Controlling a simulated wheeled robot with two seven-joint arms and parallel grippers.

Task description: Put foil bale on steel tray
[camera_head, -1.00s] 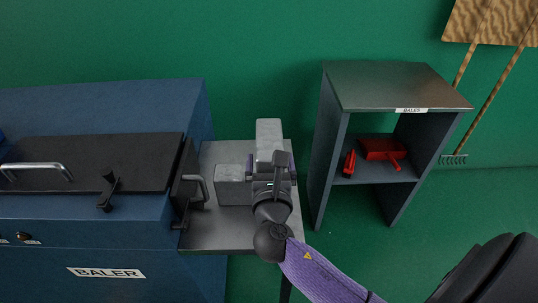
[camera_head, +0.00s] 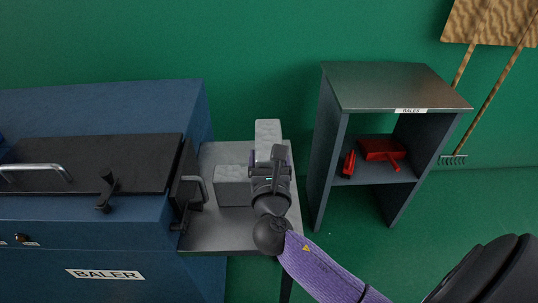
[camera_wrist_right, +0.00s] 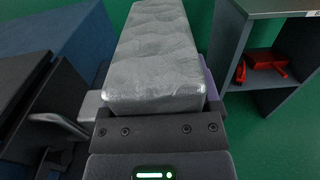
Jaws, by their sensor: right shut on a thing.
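A long grey foil bale (camera_head: 268,132) shows beyond my right gripper in the head view. In the wrist view the bale (camera_wrist_right: 155,55) fills the middle, extending away from the palm. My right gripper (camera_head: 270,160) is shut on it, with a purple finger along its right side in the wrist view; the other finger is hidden. A second foil bale (camera_head: 233,187) lies just left of the gripper on a grey metal surface (camera_head: 215,236) beside the baler. Whether the held bale touches that surface is hidden. I cannot tell whether this surface is the steel tray. My left gripper is not in view.
The blue baler (camera_head: 110,270) with black lid and handles stands left. A grey cabinet (camera_head: 390,85), with a flat metal top labelled BALES and a red dustpan (camera_head: 382,149) inside, stands right. The cabinet top is clear. Green wall and floor surround them.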

